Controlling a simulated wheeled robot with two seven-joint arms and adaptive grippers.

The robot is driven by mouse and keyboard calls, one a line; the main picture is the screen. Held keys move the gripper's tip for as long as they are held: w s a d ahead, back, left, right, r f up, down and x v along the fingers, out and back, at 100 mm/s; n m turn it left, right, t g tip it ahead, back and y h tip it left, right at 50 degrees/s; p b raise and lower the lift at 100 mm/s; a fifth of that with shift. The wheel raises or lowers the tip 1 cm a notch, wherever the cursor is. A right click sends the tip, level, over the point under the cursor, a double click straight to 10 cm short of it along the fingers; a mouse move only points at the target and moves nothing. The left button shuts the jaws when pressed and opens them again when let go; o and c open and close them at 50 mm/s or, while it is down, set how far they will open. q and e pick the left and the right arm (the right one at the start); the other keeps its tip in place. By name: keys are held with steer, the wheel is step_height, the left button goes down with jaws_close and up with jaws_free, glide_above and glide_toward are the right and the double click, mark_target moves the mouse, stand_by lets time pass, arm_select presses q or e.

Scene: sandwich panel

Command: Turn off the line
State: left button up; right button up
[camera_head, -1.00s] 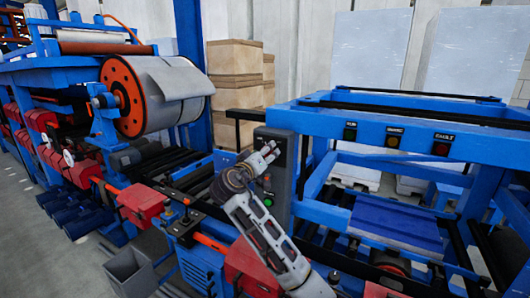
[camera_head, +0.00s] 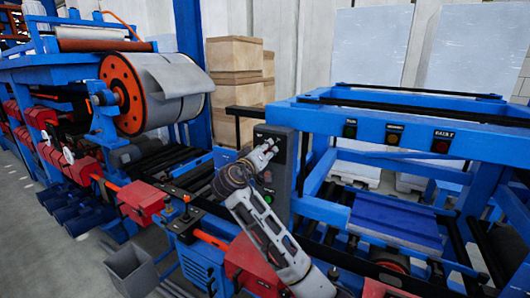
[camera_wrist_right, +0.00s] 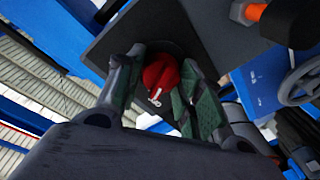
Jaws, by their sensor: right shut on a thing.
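A dark grey control box (camera_head: 283,200) stands upright at the centre of the head view, on the line's near side. A red rotary knob (camera_wrist_right: 160,74) with a small white mark shows on the dark panel face (camera_wrist_right: 205,30) in the right wrist view. My right gripper (camera_head: 272,147) reaches the upper part of the box. In the wrist view its two fingers (camera_wrist_right: 158,92) stand on either side of the knob, shut on it. In the head view the gripper hides the knob. My left gripper is in neither view.
A green button (camera_head: 268,199) sits lower on the box. An orange part (camera_wrist_right: 254,13) shows beside the knob in the wrist view. A blue frame (camera_head: 360,128) with labelled lamps stands to the right. A large metal roll (camera_head: 165,92) is at the left, with stacked boxes (camera_head: 234,62) behind.

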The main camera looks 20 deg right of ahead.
steer(key=shift+n, duration=1.9)
steer(key=o, duration=1)
steer(key=shift+a, duration=0.1)
steer(key=shift+r+v, duration=0.15)
steer(key=shift+v, duration=2.85)
steer(key=shift+r+v, duration=0.15)
steer(key=shift+v, duration=2.8)
